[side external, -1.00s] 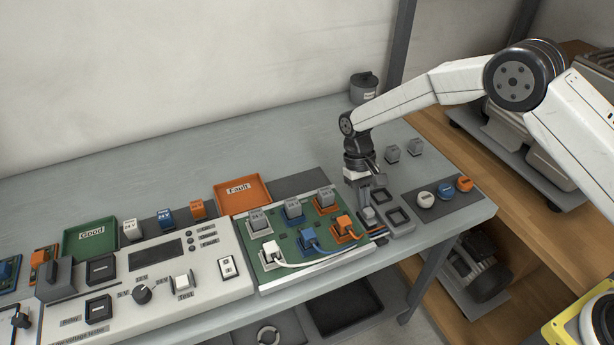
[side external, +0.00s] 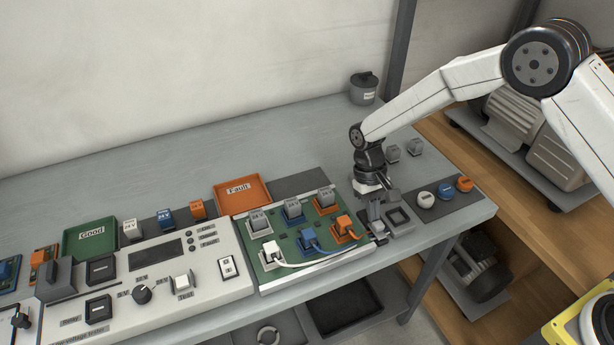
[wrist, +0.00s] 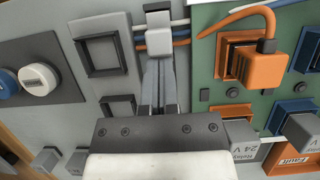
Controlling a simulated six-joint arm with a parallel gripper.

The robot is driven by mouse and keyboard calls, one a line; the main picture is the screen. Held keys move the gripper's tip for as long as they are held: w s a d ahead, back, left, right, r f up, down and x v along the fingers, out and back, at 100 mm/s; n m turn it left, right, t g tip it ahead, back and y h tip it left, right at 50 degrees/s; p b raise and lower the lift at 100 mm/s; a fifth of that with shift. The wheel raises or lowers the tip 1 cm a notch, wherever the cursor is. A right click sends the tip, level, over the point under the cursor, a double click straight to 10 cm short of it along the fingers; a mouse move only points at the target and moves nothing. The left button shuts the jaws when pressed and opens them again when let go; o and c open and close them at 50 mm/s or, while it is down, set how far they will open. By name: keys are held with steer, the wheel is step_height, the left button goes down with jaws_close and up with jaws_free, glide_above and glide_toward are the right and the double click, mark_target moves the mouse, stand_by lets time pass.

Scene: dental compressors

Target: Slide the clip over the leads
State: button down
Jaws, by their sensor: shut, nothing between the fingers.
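A light grey clip (wrist: 159,40) lies across the leads in the wrist view, with white, blue and orange leads (wrist: 181,31) showing on both sides of it. Whether it is fully seated I cannot tell. My gripper (wrist: 160,64) is shut and empty, its fingertips at the clip's near edge, touching or very close. In the side view my gripper (side external: 376,226) points down just right of the green board (side external: 276,248), largely hiding the clip. The leads run from a white plug (side external: 270,249), a blue plug (side external: 309,236) and an orange plug (side external: 345,223) on the board.
A grey plate with square dark-rimmed sockets (wrist: 76,56) lies beside the clip. White, blue and orange round knobs or caps (side external: 446,191) are to the right. Relays (side external: 293,210) stand on the board. The tester (side external: 150,268) and an orange Fault tray (side external: 264,202) lie left.

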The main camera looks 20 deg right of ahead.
steer(key=shift+w, duration=1.85)
steer(key=v, duration=1)
steer(key=shift+w, duration=0.2)
steer(key=shift+d+r, duration=0.1)
steer(key=s+d+r+t, duration=0.2)
steer(key=s+d, duration=0.4)
steer(key=s, duration=0.5)
steer(key=s+d+r+t, duration=0.1)
steer(key=s+d+t, duration=0.4)
steer(key=s, duration=0.6)
steer(key=shift+s+d+r, duration=0.4)
steer(key=shift+d, duration=0.65)
